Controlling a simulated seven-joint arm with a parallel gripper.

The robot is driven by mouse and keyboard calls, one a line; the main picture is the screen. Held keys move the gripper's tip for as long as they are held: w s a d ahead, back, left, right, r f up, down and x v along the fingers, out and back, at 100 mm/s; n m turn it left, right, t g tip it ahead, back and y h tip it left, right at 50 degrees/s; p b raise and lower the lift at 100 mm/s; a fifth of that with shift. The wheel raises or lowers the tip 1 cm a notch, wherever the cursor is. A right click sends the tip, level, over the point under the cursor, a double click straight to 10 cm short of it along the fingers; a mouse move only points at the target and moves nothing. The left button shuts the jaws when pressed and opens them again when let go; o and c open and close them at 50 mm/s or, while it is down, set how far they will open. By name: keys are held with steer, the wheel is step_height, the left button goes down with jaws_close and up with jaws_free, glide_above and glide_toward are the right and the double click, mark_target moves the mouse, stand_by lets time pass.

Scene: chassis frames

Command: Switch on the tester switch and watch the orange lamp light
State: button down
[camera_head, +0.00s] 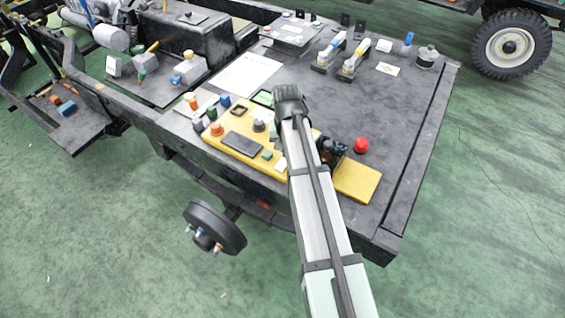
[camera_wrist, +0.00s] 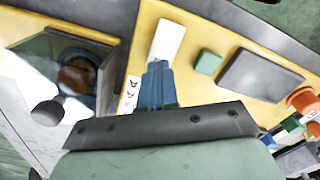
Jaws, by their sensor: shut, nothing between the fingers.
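The yellow tester panel (camera_head: 206,140) lies on the dark bench; part of it is behind my arm. It also shows in the wrist view (camera_wrist: 222,22). An orange dome lamp (camera_head: 217,128) stands at its left end, and shows at the right edge of the wrist view (camera_wrist: 303,99). I cannot tell whether it is lit. A white piece (camera_wrist: 168,38) on the panel lies just beyond my gripper (camera_wrist: 155,68), whose blue fingers are shut and empty. I cannot tell whether they touch it, nor clearly which part is the switch.
The panel carries a dark grey plate (camera_wrist: 262,75) and a green block (camera_wrist: 208,62). A dark-framed piece with a brownish round part (camera_wrist: 78,75) is left of my fingers. A red knob (camera_head: 361,145) stands right of my arm. The bench's right side is mostly clear.

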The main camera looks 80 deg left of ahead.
steer(key=shift+f, duration=0.95)
stand_by(1.0)
steer(key=shift+r, duration=3.5)
